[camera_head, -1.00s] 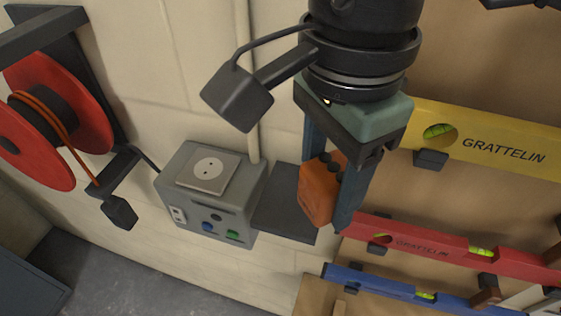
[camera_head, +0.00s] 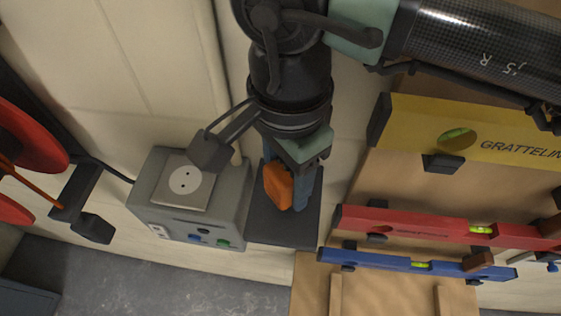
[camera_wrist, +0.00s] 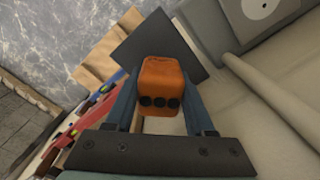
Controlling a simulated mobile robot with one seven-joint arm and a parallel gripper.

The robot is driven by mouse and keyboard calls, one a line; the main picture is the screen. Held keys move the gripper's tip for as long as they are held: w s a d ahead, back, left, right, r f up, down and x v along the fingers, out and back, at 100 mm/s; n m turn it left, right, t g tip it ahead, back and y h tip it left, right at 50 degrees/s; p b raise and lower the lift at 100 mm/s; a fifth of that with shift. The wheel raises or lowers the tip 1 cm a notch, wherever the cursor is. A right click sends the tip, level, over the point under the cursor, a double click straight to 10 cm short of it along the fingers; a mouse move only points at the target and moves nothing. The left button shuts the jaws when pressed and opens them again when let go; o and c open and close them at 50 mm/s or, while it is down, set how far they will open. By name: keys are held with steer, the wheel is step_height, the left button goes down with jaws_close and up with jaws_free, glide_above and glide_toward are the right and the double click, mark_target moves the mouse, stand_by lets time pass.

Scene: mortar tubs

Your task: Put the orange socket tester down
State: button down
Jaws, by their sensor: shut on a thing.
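The orange socket tester (camera_head: 278,186) is held between the two fingers of my gripper (camera_head: 290,190). In the head view it appears in front of a small dark shelf (camera_head: 285,228) beside the grey socket box. In the wrist view the orange tester (camera_wrist: 160,82) sits between both fingers, with a row of dark round holes facing the camera. The dark shelf (camera_wrist: 150,45) lies beyond it in that view. I cannot tell whether the tester touches the shelf. Its underside is hidden.
The grey socket box (camera_head: 225,205) with a white socket plate stands directly left of the shelf. Yellow (camera_head: 475,135), red (camera_head: 450,227) and blue (camera_head: 420,262) spirit levels hang on a wooden board at right. A red cable reel (camera_head: 30,135) is at far left.

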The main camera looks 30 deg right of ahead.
steer(key=shift+f, duration=0.7)
steer(key=shift+f+b, duration=0.35)
steer(key=shift+b, duration=0.15)
steer(key=shift+f+b, duration=0.25)
steer(key=shift+b, duration=0.1)
steer(key=shift+c, duration=1.3)
jaws_free()
steer(key=shift+r, duration=0.15)
